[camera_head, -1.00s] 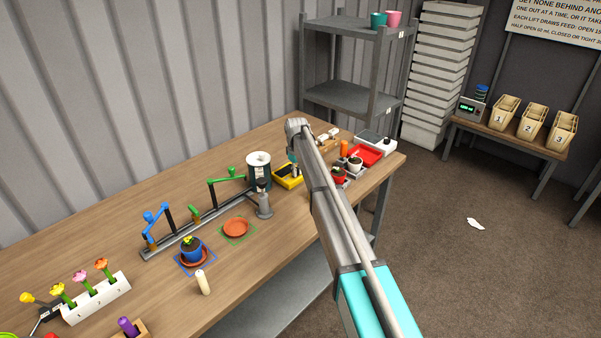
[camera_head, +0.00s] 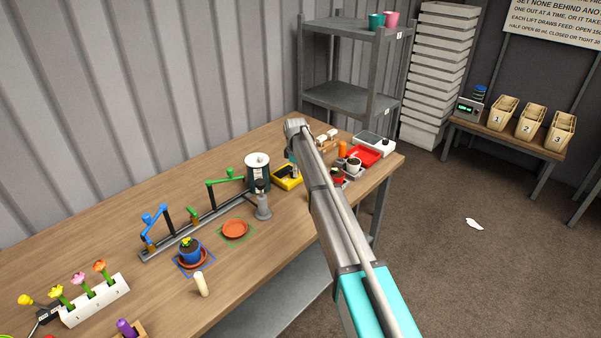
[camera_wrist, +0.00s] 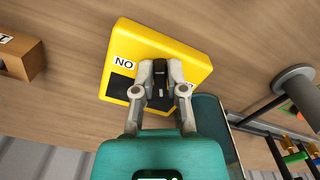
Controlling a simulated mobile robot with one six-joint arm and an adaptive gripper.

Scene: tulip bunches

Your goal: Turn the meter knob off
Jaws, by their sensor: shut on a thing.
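The meter is a yellow box (camera_head: 287,178) on the wooden bench in the head view, partly behind my arm. In the wrist view the yellow meter (camera_wrist: 192,62) fills the upper middle, tilted in the picture, with a white label reading "NO" and a dark panel. Its black knob (camera_wrist: 160,72) stands between my fingertips. My gripper (camera_wrist: 160,80) is shut on the knob, one grey finger on each side. The rest of the label and part of the panel are hidden behind the fingers.
A black and white canister (camera_head: 258,172) and a grey post (camera_head: 263,205) stand left of the meter. Small pots and a red tray (camera_head: 365,156) lie to its right. A wooden block (camera_wrist: 20,57) shows at the wrist view's left.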

